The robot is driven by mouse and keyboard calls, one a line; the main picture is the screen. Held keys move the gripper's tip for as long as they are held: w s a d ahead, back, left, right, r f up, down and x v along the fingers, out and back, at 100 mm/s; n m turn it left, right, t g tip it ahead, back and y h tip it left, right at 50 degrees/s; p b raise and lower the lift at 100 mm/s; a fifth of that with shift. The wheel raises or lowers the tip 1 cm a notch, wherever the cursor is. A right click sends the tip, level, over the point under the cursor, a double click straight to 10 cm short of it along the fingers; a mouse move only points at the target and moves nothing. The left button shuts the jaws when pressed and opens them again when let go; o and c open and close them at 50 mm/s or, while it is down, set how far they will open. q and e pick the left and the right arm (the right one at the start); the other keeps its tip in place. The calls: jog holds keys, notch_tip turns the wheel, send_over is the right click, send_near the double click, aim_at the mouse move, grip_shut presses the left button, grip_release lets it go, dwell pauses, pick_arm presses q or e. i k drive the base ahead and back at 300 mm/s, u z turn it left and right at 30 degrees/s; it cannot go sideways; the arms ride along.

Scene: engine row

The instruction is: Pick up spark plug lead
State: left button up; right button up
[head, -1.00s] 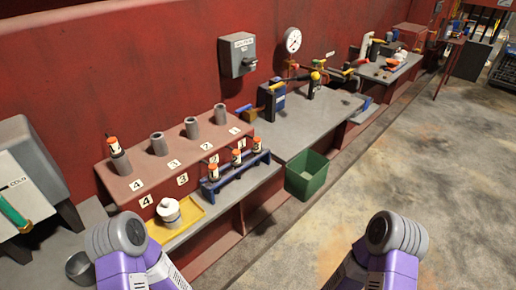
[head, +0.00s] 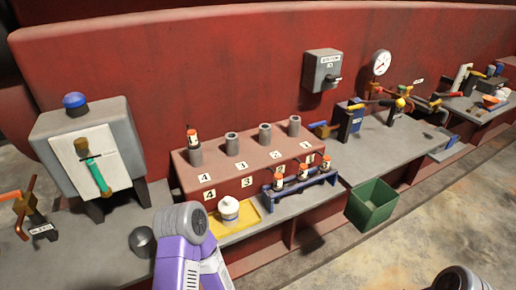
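Several orange-and-white capped pieces that look like spark plug leads are in the head view. One (head: 193,137) stands upright in the leftmost grey tube on the red block (head: 235,173), by a label 4. Three others, at left (head: 279,172), middle (head: 303,171) and right (head: 325,163), stand upright in a blue rack (head: 300,189) in front of the block. The other grey tubes (head: 232,144) look empty. My purple arm links show at the bottom, but neither gripper is in view.
A white-lidded jar (head: 229,209) sits on a yellow tray (head: 249,219) beside the rack. A green bin (head: 371,204) is to the right, below the bench edge. A grey box with a blue knob (head: 92,150) stands left. A dark cup (head: 142,241) is near my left arm.

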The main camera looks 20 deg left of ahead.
aim_at(325, 168)
jog(key=z, duration=1.1)
jog(key=i, duration=1)
jog(key=u, duration=1.75)
